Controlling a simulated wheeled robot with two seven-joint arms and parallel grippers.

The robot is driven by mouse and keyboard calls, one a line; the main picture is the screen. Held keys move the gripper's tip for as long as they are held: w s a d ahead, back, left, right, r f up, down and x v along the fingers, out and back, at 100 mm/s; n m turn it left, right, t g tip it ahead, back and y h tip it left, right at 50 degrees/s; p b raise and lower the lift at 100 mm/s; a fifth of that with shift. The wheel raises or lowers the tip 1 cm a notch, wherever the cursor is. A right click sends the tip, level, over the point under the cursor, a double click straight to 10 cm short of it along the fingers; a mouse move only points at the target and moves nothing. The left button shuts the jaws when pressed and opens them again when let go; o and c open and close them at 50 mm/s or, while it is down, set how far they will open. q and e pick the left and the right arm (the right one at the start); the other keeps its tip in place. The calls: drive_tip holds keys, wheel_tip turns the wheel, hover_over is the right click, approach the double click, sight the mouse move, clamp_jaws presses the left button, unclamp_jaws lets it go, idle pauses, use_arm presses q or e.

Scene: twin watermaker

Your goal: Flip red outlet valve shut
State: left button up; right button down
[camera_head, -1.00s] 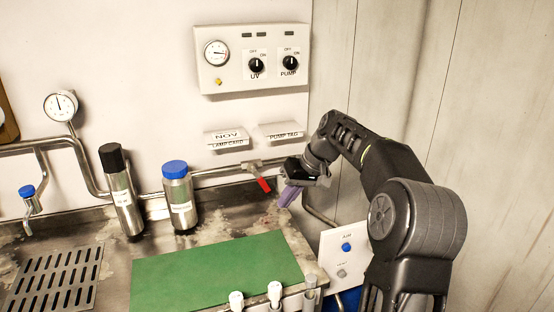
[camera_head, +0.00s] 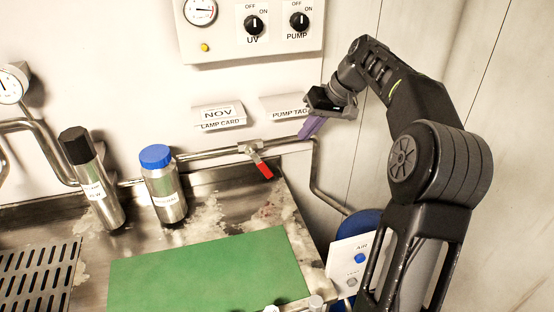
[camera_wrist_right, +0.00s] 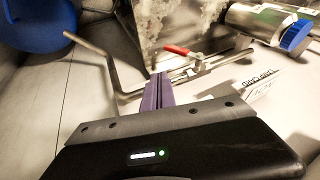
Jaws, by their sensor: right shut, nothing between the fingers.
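The outlet valve has a red lever (camera_head: 263,169) on the steel pipe (camera_head: 215,153) along the back wall. In the head view the lever hangs tilted down to the right from the valve body, at an angle to the pipe. In the right wrist view the red lever (camera_wrist_right: 178,49) shows beyond the fingertips. My right gripper (camera_head: 309,130) is shut and empty, with purple fingers, above and to the right of the lever and apart from it. Its fingers also show pressed together in the wrist view (camera_wrist_right: 159,92). My left gripper is not in view.
A black-capped bottle (camera_head: 93,186) and a blue-capped bottle (camera_head: 164,186) stand left of the valve. A green mat (camera_head: 212,272) lies on the steel counter. Card holders (camera_head: 218,116) and a control panel (camera_head: 252,30) are on the wall above. A blue container (camera_head: 366,227) stands at right.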

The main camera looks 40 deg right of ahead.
sight(261, 165)
drive_tip(key=a+p+x, duration=0.2)
drive_tip(key=x, duration=1)
drive_tip(key=shift+a, duration=0.45)
drive_tip(key=shift+w, duration=0.15)
drive_tip(key=shift+f+b, duration=0.2)
drive_tip(key=shift+b, duration=0.2)
